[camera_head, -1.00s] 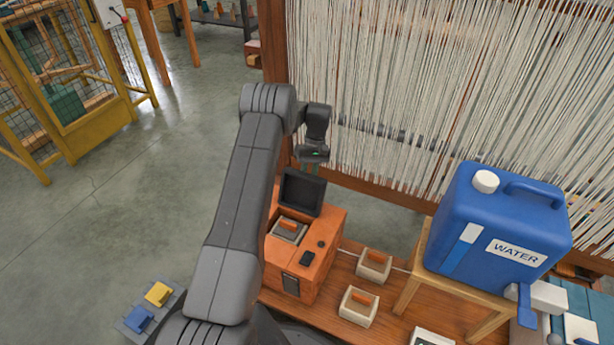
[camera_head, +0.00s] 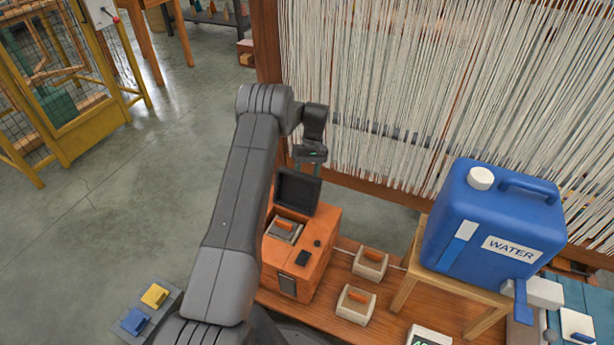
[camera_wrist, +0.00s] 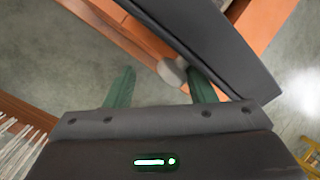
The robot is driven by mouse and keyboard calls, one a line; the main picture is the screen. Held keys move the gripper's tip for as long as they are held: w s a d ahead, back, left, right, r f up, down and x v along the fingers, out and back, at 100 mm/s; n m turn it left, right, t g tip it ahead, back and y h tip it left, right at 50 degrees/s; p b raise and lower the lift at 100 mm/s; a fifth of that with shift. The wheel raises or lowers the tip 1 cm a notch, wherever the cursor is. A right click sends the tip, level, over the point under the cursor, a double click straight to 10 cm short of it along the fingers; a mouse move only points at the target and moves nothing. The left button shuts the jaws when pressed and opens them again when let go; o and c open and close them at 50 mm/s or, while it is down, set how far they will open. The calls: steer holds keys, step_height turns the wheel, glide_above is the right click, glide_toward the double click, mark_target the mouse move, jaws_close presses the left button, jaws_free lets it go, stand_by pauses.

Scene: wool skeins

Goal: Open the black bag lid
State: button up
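The black lid (camera_head: 298,192) stands raised at the far edge of an orange box (camera_head: 322,245) in the head view. The box top is uncovered and shows a grey block with an orange bar (camera_head: 284,227) in the opening. My gripper (camera_head: 307,168) is at the lid's upper edge, on the far side, with its lower part partly hidden. In the wrist view, my two green fingers (camera_wrist: 162,88) are spread with a gap between them. The lid (camera_wrist: 215,42) crosses in front of the right finger, close to it. I cannot tell whether they touch.
A wooden bench (camera_head: 388,303) carries the box and two pale switch blocks (camera_head: 369,266) (camera_head: 356,305). A blue water jug (camera_head: 452,218) sits on a small stand at right. A loom with white threads (camera_head: 400,80) stands behind. Open floor (camera_head: 120,220) lies left.

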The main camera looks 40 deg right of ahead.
steer(key=shift+w+r, duration=0.1)
steer(key=p+v, duration=0.2)
steer(key=v, duration=1.1)
steer(key=shift+d+r, duration=0.2)
steer(key=shift+r, duration=0.05)
steer(key=shift+f, duration=0.1)
